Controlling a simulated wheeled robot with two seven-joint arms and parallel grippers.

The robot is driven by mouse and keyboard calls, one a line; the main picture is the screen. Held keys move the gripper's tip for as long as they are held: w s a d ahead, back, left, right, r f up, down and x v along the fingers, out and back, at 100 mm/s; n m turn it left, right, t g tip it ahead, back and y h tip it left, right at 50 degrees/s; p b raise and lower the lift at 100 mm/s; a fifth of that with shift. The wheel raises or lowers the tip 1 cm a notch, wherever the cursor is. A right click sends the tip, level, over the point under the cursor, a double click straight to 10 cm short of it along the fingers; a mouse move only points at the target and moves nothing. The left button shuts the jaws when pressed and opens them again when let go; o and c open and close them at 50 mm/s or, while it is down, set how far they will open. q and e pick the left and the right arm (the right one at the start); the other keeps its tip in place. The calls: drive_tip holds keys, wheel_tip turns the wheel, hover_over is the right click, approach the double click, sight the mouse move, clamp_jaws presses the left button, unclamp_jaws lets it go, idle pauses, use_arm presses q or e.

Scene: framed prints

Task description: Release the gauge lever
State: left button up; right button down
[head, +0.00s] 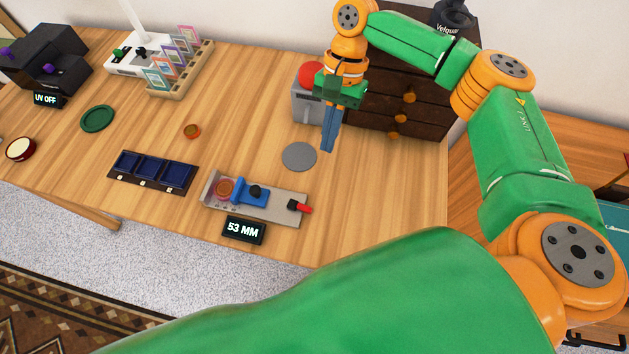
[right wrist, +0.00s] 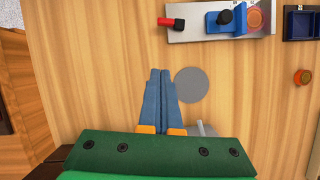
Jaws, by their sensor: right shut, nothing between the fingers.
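The gauge (head: 279,206) is a light grey plate near the front edge of the table, with a blue sliding jaw (head: 247,191) and a black knob. Its lever (head: 300,207) has a red handle at the right end. An orange-brown disc (head: 225,188) sits at the gauge's left end against the blue jaw. The display (head: 243,230) reads 53 MM. In the right wrist view the red lever (right wrist: 172,23) is at the top. My right gripper (head: 328,150) is shut and empty, pointing down behind the gauge beside a grey disc. My left gripper is not seen.
A grey round disc (head: 299,156) lies behind the gauge. A dark tray with blue compartments (head: 186,186) is to its left. Another small orange disc (head: 192,131) and a green disc (head: 97,118) lie farther left. A grey box with a red top (head: 305,105) stands behind my right gripper.

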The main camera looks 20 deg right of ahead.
sight(300, 207)
drive_tip(key=x, duration=0.9)
drive_tip(key=shift+f+p, duration=0.25)
drive_tip(key=shift+p, duration=0.05)
drive_tip(key=shift+s+a+f+p, duration=0.2)
drive_tip(key=shift+s+a+p, duration=0.7)
drive_tip(key=shift+s+a, duration=0.3)
drive_tip(key=shift+s+a+f, duration=0.15)
drive_tip(key=shift+s+a, duration=0.15)
